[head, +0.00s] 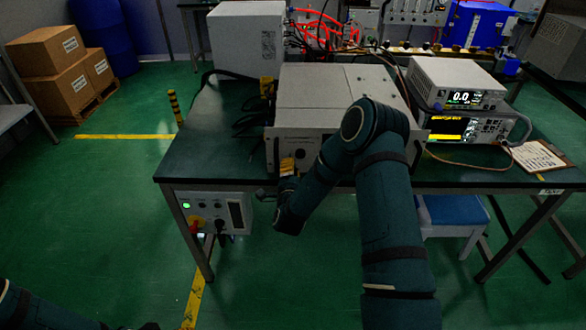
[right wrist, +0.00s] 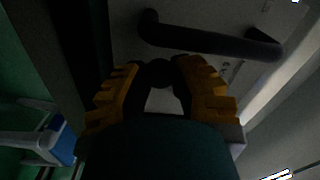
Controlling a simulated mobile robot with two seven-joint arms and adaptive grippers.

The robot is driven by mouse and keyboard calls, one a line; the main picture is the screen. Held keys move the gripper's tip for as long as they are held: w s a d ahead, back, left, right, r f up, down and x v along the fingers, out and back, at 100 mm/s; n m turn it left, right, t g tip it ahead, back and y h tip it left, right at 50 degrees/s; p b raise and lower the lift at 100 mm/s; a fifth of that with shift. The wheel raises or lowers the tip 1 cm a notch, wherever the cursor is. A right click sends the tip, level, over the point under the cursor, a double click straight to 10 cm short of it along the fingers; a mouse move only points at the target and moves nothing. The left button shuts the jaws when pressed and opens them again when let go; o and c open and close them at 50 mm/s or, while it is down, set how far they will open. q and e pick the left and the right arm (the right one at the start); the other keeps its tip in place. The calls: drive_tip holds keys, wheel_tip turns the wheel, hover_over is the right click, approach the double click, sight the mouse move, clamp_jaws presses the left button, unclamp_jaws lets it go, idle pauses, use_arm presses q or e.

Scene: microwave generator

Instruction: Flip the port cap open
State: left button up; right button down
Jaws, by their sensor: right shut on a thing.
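The microwave generator (head: 330,85) is a grey box on the dark bench, with its front panel facing me. My right gripper (head: 287,167) is at the lower left of that panel, its yellow fingers partly hidden by my own arm. In the right wrist view, the two ridged yellow fingers (right wrist: 160,85) stand on either side of a small dark round part, which looks like the port cap (right wrist: 160,71). They are shut on it. The picture is dark, so the cap's hinge and opening cannot be made out. Of my left arm, only part shows at the bottom left corner; its gripper is not visible.
A black bar handle (right wrist: 210,40) on the panel is close above the fingers. A grey control box (head: 214,213) with a red knob hangs under the bench's left front. Stacked instruments (head: 457,83) and a clipboard (head: 537,156) are at the right. A blue-topped stool (head: 450,210) is below.

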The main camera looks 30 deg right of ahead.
drive_tip(key=shift+w+a+m, duration=0.1)
drive_tip(key=shift+m, duration=0.4)
drive_tip(key=c, duration=0.7)
unclamp_jaws()
drive_tip(key=shift+c, duration=0.2)
